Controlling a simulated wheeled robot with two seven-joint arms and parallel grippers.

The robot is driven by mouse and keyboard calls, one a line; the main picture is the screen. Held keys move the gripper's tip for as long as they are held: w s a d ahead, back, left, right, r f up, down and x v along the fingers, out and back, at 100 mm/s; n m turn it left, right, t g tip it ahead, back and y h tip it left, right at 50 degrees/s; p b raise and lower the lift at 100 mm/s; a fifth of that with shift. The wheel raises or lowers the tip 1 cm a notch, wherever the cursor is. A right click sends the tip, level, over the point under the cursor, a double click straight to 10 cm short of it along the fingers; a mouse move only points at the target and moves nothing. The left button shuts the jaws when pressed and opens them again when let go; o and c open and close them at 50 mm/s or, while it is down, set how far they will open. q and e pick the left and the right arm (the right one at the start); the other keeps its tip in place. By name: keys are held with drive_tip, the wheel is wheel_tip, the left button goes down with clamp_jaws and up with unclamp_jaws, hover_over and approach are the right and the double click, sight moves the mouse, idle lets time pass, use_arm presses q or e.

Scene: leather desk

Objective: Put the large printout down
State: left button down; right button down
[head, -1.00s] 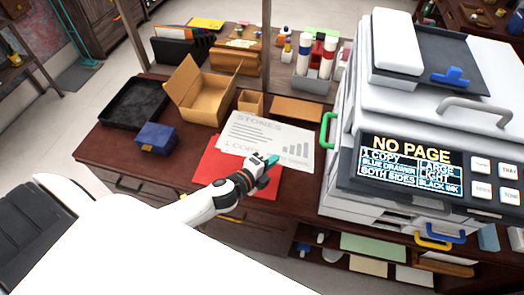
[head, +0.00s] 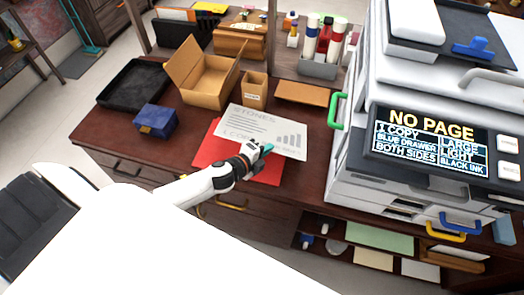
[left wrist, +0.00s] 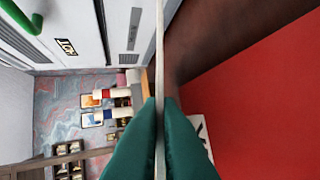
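The large printout (head: 245,124) is a pale sheet headed "STONES" with grey text lines and a small bar chart. It lies roughly level over the back part of a red sheet (head: 212,154) on the desk. My left gripper (head: 260,149) is shut on the printout's near edge. In the left wrist view, the teal fingertips (left wrist: 160,135) pinch the printout (left wrist: 159,60), seen edge-on as a thin strip. The red sheet (left wrist: 265,110) shows to its right, apart from it. The exact height above the desk is unclear. My right gripper is not in view.
A printer (head: 352,170) reading "NO PAGE" stands at the right. An open cardboard box (head: 203,80), small carton (head: 254,91), black tray (head: 133,86) and blue box (head: 155,121) stand behind and left. Bare desk (head: 178,160) lies left of the red sheet.

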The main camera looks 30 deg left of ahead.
use_arm(q)
drive_tip(key=shift+f+b, duration=0.35)
drive_tip(key=shift+f, duration=0.45)
drive_tip(key=c, duration=1.8)
unclamp_jaws()
drive_tip(key=shift+p+v, duration=1.25)
drive_tip(key=shift+v, duration=2.8)
drive_tip(key=shift+a, duration=0.1)
